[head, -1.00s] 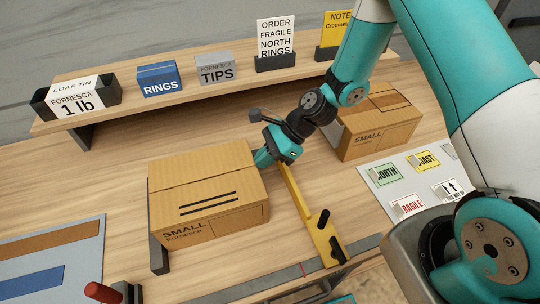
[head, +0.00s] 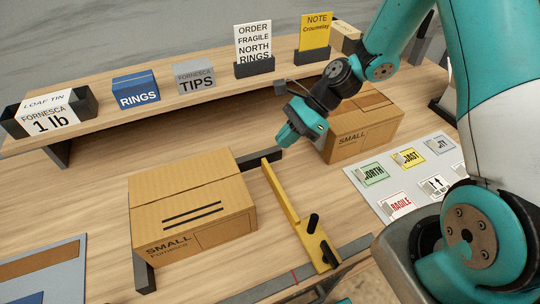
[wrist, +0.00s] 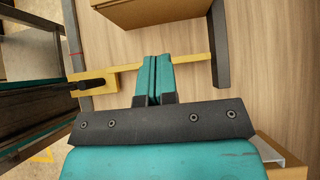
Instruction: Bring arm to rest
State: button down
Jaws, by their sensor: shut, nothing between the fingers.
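My gripper (head: 284,138) is teal and hangs in the air above the table, between two cardboard boxes. Its fingers are shut and empty; in the wrist view the closed fingertips (wrist: 153,78) point toward the yellow bar of the stop. My arm reaches in from the upper right in the head view. The closed cardboard box (head: 190,203) marked SMALL stands on the table to the left, apart from my gripper. A second SMALL box (head: 365,130) stands just behind and right of my gripper.
A yellow stop (head: 285,198) with black knobs lies right of the left box. A sheet of label cards (head: 400,172) lies at right. A shelf (head: 190,82) at the back holds a loaf tin (head: 50,115), RINGS and TIPS boxes and signs. A dark bracket (head: 262,157) stands behind the left box.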

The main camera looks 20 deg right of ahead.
jog(key=s+a+r+n+h+b, duration=0.2)
jog(key=s+a+r+n+h, duration=0.15)
jog(key=s+r+n, duration=0.6)
jog(key=s+a+r+n, duration=0.1)
jog(key=s+r+n, duration=0.2)
jog(key=s+n, duration=0.2)
jog(key=s+r+n+h+b, duration=0.1)
jog(key=s+r+n, duration=0.2)
jog(key=n, duration=0.7)
jog(key=shift+s+a+r, duration=0.3)
jog(key=shift+s+a, duration=0.05)
jog(key=shift+s, duration=0.6)
